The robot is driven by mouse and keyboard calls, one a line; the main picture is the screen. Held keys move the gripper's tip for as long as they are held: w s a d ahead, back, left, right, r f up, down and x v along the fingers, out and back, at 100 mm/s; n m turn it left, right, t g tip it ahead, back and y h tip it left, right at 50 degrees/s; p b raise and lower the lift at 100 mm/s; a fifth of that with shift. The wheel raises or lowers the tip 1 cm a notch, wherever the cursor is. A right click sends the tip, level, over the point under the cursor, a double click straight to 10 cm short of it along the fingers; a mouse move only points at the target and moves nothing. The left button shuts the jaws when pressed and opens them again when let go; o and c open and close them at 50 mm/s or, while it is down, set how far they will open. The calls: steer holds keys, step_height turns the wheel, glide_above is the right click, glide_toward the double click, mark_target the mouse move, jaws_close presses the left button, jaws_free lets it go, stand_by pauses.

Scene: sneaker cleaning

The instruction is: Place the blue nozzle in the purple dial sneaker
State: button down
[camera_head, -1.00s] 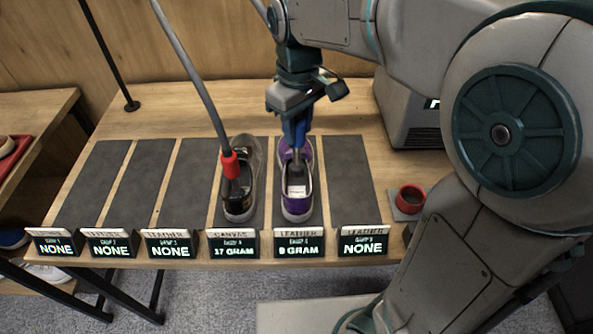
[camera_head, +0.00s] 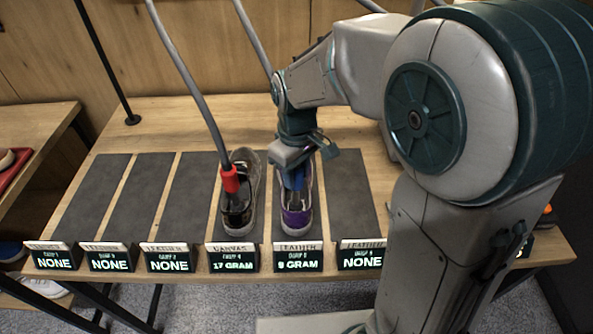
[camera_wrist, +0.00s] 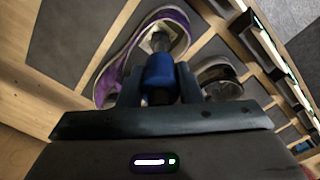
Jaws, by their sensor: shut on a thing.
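The purple sneaker (camera_head: 296,220) stands on the dark mat behind the second label from the right, toe toward the front edge. My gripper (camera_head: 296,172) is directly above it and is shut on the blue nozzle (camera_head: 295,181). The nozzle points down at the shoe opening. In the wrist view the blue nozzle (camera_wrist: 160,74) sits between my fingers, and its grey tip is over or inside the opening of the purple sneaker (camera_wrist: 172,19). How deep the tip sits, or whether it touches the shoe, I cannot tell.
A black sneaker (camera_head: 237,205) with a red nozzle (camera_head: 230,180) in it stands just left. The red nozzle's grey hose (camera_head: 186,75) rises to the upper left. Several grey mats to the left are empty, with labels (camera_head: 168,258) along the front edge.

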steer(key=c, duration=1)
jaws_free()
steer(key=shift+f, duration=0.1)
step_height(320, 180, up, 12)
steer(key=shift+r, duration=0.2)
steer(key=s+d+f+m+t, duration=0.1)
steer(key=s+d+f+m, duration=0.1)
steer(key=s+d+m, duration=0.1)
steer(key=s+d+f+m+t, duration=0.1)
steer(key=s+d+f+m, duration=0.1)
steer(key=s+d, duration=0.3)
steer(key=s+d+f+m+t, duration=0.1)
steer(key=s+d+f+m, duration=0.1)
steer(key=s+d+m, duration=0.1)
steer(key=shift+s+d+f+m, duration=0.15)
steer(key=shift+s+d+f, duration=0.1)
steer(key=shift+s, duration=0.15)
steer(key=shift+s+d+f+m, duration=0.1)
steer(key=shift+s+d+m, duration=0.1)
steer(key=shift+s, duration=0.2)
